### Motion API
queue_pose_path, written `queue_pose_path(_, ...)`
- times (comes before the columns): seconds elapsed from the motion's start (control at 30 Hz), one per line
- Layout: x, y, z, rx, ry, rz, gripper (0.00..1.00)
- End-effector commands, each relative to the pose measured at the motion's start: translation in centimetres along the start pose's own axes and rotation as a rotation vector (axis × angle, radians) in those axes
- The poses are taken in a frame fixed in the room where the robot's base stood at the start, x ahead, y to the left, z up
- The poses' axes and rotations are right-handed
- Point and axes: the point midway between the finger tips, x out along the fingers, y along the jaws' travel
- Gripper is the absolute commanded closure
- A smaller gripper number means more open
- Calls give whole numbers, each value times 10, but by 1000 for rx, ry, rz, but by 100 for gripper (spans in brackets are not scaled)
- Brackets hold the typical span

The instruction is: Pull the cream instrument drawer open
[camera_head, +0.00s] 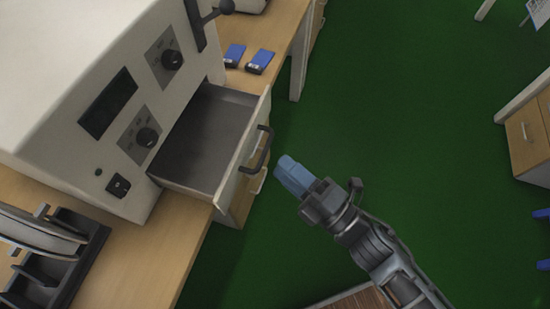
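The cream instrument (90,60) stands on a wooden bench at the left. Its cream drawer (238,150) is pulled out, with its grey, empty inside (205,135) showing. A dark bar handle (260,150) is on the drawer's front. My gripper (283,166) is to the right of the handle, and a small gap of green floor shows between them. Its blue fingers point toward the drawer front. The fingers appear close together, but whether they are open or shut is not clear from this angle.
Two blue items (247,58) lie on the bench (135,258) behind the drawer. A black rack (60,260) stands at the lower left. The instrument has knobs and a dark lever (205,18). Green floor (400,110) is clear to the right; a wooden cabinet (528,135) stands at the right edge.

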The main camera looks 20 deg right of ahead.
Motion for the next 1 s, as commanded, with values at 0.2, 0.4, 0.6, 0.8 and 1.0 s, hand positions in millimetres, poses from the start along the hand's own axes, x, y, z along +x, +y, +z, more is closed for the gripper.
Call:
queue_pose_path(0.2, -26, -1, 0, -1, -1, -1, 64)
queue_pose_path(0.4, -30, 0, 0, -1, 0, 0, 64)
queue_pose_path(0.6, -29, 0, 0, -1, 0, 0, 64)
queue_pose_path(0.8, -29, 0, 0, 0, 0, 0, 64)
queue_pose_path(1.0, -47, 6, 1, 72, -37, -14, 64)
